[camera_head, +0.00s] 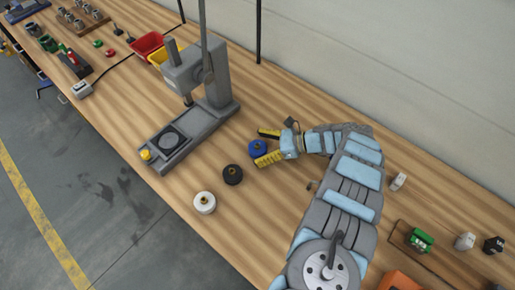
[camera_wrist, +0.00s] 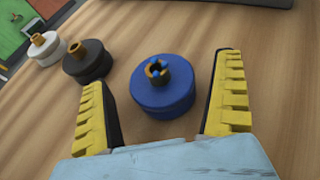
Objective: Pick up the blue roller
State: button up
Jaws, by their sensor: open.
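The blue roller (camera_head: 257,148) stands upright on the wooden table, a short disc with a brass-coloured hub on top. My gripper (camera_head: 264,146) is open, with its yellow ribbed fingers around the sides of the roller in the head view. In the wrist view the blue roller (camera_wrist: 161,88) stands between and slightly ahead of the two open fingers (camera_wrist: 163,92), with a visible gap on both sides. Nothing is held. Whether the fingertips are level with the roller's body is hard to tell.
A black roller (camera_head: 232,174) and a white roller (camera_head: 204,203) stand to the lower left of the blue one. A grey press (camera_head: 208,92) stands behind to the left. The wooden table (camera_head: 130,115) is clear around the rollers.

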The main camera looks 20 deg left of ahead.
jog(key=shift+a, duration=0.3)
jog(key=c, duration=1.4)
jog(key=shift+o, duration=0.2)
